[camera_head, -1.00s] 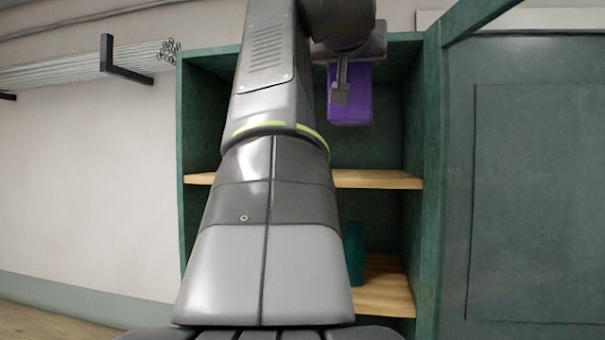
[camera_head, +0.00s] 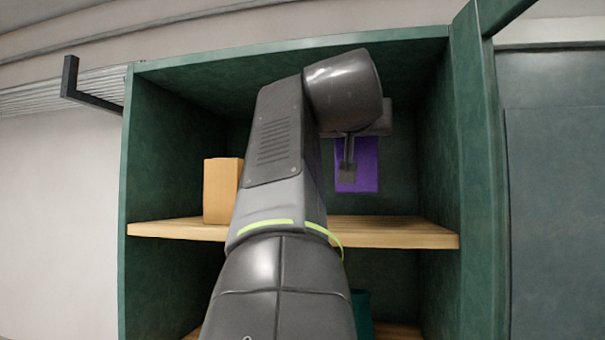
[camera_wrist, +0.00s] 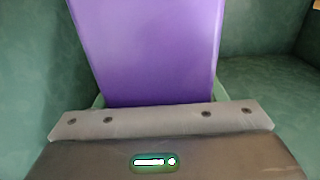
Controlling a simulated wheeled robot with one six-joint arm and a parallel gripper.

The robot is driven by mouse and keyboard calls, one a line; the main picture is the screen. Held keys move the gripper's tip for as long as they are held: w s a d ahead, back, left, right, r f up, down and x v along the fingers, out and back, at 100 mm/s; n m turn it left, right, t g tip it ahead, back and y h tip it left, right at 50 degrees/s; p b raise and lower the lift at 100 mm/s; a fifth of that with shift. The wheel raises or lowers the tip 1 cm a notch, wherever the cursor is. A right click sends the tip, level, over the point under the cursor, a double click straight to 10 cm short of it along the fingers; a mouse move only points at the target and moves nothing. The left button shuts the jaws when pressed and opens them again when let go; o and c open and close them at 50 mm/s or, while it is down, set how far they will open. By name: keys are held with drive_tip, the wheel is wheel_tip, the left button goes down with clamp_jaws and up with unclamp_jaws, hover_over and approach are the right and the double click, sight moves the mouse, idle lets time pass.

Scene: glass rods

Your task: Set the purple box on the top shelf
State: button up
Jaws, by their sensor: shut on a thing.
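The purple box (camera_head: 366,165) is held in my gripper (camera_head: 348,172) inside the green cabinet, above the wooden top shelf (camera_head: 390,232). A gap shows between the box's lower edge and the shelf's front edge in the head view; I cannot tell its exact height. In the wrist view the purple box (camera_wrist: 150,50) fills the middle, upright from the gripper's body (camera_wrist: 160,120). My arm covers the middle of the shelf.
An orange-tan box (camera_head: 221,190) stands on the left of the top shelf. A teal object (camera_head: 361,312) stands on the lower shelf, partly hidden. The cabinet's right wall (camera_head: 440,150) is close to the purple box. An open door (camera_head: 478,170) is at the right.

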sight(358, 160)
drive_tip(key=shift+w+f, duration=0.1)
drive_tip(key=shift+f, duration=2.55)
drive_tip(key=shift+f, duration=0.1)
drive_tip(key=o, duration=1.7)
drive_tip(key=shift+f, duration=0.1)
drive_tip(key=shift+c, duration=0.2)
